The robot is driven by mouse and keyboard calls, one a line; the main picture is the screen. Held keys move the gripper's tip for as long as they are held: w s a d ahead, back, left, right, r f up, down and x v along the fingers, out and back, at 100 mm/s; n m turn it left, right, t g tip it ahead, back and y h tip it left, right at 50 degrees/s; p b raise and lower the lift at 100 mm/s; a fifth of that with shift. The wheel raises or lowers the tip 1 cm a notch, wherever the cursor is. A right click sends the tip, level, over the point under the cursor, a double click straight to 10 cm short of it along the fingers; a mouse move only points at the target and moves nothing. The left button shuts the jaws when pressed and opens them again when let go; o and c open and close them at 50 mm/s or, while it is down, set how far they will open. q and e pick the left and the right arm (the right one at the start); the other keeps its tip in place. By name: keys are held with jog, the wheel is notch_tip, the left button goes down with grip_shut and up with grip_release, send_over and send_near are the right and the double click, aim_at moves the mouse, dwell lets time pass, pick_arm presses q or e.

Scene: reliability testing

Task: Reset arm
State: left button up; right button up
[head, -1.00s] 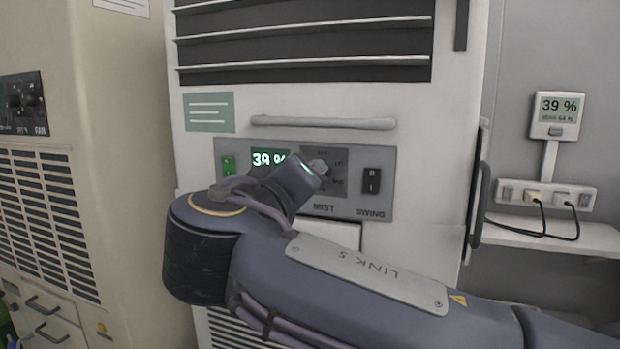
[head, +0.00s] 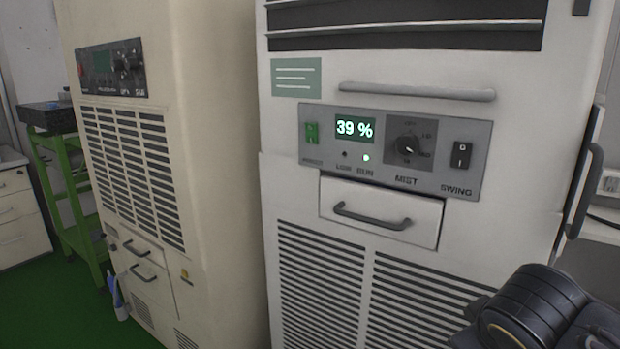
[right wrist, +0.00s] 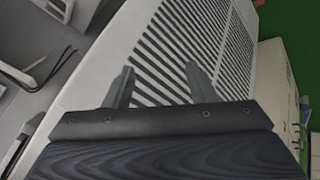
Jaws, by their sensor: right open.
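My right arm (head: 535,310) shows only as a dark joint at the lower right corner of the head view, clear of the white machine's control panel. In the right wrist view my right gripper (right wrist: 160,88) is open and empty, its two fingers apart before the slatted front of the white machine (right wrist: 165,50). In the head view the panel (head: 395,150) shows a green 39 % display (head: 354,128), a MIST knob (head: 409,147), a SWING switch (head: 461,155), a green switch (head: 312,131) and a lit RUN lamp (head: 366,158). My left gripper is not in view.
A beige machine (head: 225,180) stands to the left, with a green cart (head: 62,190) beyond it. The white machine has a horizontal bar handle (head: 417,92) and a small drawer (head: 380,212). A shelf (head: 605,232) lies at the right. Green floor shows at lower left.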

jog(key=s+a+f+m+y, duration=0.2)
jog(key=s+f+m+y, duration=0.1)
jog(key=s+f, duration=0.35)
jog(key=s+a+f+m+y, duration=0.3)
jog(key=s+f+y, duration=0.1)
jog(key=s+f, duration=0.25)
notch_tip(320, 180, up, 23)
jog(key=g+p, duration=0.1)
jog(key=p, duration=2.1)
jog(key=shift+n+p, duration=0.4)
jog(key=shift+d+r, duration=0.1)
